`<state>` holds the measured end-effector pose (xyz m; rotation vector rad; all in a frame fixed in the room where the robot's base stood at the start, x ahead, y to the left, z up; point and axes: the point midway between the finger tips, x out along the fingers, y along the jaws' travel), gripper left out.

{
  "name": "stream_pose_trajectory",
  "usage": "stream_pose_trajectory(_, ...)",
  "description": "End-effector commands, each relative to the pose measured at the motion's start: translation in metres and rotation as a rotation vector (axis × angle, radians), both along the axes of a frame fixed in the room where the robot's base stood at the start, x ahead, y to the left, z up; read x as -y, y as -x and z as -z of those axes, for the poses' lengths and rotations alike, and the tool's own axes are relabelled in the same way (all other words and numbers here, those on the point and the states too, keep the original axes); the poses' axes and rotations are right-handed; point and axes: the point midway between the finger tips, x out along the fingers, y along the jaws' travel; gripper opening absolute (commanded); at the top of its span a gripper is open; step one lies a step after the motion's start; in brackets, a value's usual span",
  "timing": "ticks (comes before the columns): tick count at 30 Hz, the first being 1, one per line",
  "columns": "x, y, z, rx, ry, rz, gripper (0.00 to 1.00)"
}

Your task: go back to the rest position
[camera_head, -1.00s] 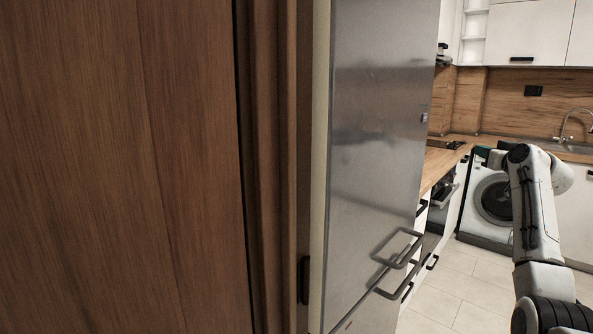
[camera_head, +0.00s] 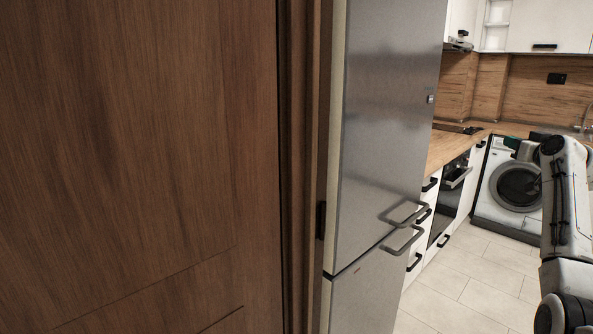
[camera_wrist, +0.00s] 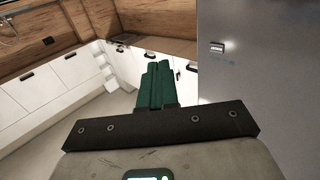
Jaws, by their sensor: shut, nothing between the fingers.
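My gripper shows in the wrist view (camera_wrist: 158,85) with its two green fingers together and nothing between them. The gripper is in free air and touches nothing that I can see.
A brown wooden door (camera_head: 140,160) fills the left of the head view. A steel fridge (camera_head: 385,130) with grey handles stands beside it. Beyond are an oven (camera_head: 450,200), a wood counter (camera_head: 452,147) and a washing machine (camera_head: 515,187). The tiled floor (camera_head: 470,280) is clear.

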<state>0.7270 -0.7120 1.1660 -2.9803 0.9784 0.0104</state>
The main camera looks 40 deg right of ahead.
Motion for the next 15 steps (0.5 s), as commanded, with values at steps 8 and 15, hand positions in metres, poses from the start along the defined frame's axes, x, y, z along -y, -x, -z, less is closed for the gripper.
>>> stream_pose_trajectory(8, -0.026, -0.027, 0.033, -0.041, -0.042, -0.045, 0.00)
stream_pose_trajectory(15, -0.067, -0.058, 0.080, -0.104, -0.098, -0.105, 0.00)
